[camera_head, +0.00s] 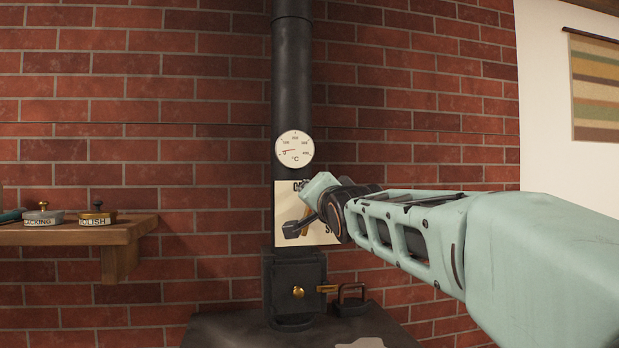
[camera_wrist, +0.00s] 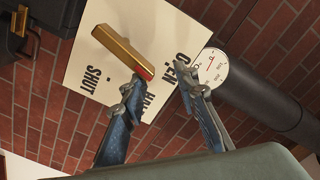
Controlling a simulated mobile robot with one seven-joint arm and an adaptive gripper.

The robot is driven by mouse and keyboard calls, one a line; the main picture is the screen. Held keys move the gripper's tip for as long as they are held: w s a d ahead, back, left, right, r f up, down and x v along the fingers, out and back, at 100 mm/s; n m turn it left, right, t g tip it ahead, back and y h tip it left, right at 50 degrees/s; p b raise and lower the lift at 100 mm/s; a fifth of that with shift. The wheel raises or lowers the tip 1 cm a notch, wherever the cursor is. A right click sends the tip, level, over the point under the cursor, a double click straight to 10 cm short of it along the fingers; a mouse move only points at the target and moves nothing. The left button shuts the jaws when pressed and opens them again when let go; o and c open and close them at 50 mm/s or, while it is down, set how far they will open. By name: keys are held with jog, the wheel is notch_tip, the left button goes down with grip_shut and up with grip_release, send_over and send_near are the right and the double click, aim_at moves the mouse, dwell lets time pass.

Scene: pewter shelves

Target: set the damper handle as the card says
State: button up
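The damper handle is a brass bar with a red tip (camera_wrist: 122,52); a little of it shows in the head view (camera_head: 306,214). It is mounted over a cream plate (camera_wrist: 85,62) lettered OPEN, HALF and SHUT, also in the head view (camera_head: 284,203). In the wrist view the red tip points toward HALF, between the other two words. My gripper (camera_wrist: 162,90) is open and empty in front of the plate. Its left finger, as pictured, is right by the red tip; I cannot tell whether they touch. My gripper hides much of the plate in the head view. No separate instruction card is seen.
A black stove pipe (camera_head: 292,75) with a round temperature dial (camera_head: 294,150) runs above the plate. Below is a black stove body with a brass knob (camera_head: 298,292). A wooden shelf (camera_head: 120,233) at left holds tins. Brick wall lies close behind.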

jog(key=shift+r, duration=2.8)
